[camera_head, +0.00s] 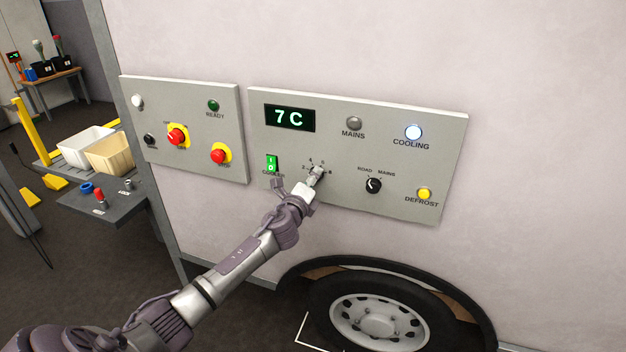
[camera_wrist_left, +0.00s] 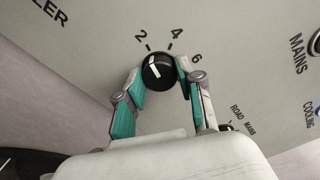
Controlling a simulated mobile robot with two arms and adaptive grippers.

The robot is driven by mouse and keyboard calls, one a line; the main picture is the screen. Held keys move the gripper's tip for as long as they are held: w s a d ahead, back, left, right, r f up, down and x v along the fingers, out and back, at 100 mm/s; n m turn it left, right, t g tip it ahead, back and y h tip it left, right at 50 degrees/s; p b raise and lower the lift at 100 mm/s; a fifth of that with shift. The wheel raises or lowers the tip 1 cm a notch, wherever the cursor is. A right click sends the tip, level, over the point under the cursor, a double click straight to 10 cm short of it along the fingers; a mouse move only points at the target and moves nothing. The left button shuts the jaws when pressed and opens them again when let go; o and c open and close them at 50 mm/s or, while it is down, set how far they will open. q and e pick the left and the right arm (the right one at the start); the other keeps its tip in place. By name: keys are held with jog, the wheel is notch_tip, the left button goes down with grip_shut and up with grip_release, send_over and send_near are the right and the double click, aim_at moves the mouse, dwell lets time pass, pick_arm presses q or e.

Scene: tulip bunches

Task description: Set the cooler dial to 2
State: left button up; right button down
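The cooler dial (camera_wrist_left: 158,72) is a round black knob with a white mark on its face, on the grey panel (camera_head: 440,120). In the left wrist view the numbers 2, 4 and 6 show around it; I cannot tell exactly which number the mark points to. My left gripper (camera_wrist_left: 162,76) has its two teal fingers on opposite sides of the knob, close against it. In the head view the left gripper (camera_head: 315,175) covers most of the dial. My right gripper is not in view.
The panel also carries a green display (camera_head: 290,118) reading 7 C, a green switch (camera_head: 272,164), a lit cooling lamp (camera_head: 413,132), a road/mains knob (camera_head: 373,185) and a yellow defrost button (camera_head: 424,194). A second panel (camera_head: 190,95) with red buttons is left. A wheel (camera_head: 380,318) is below.

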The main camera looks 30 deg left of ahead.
pick_arm(q)
jog(key=o, duration=0.4)
jog(key=shift+o, duration=0.2)
jog(key=v, duration=1.2)
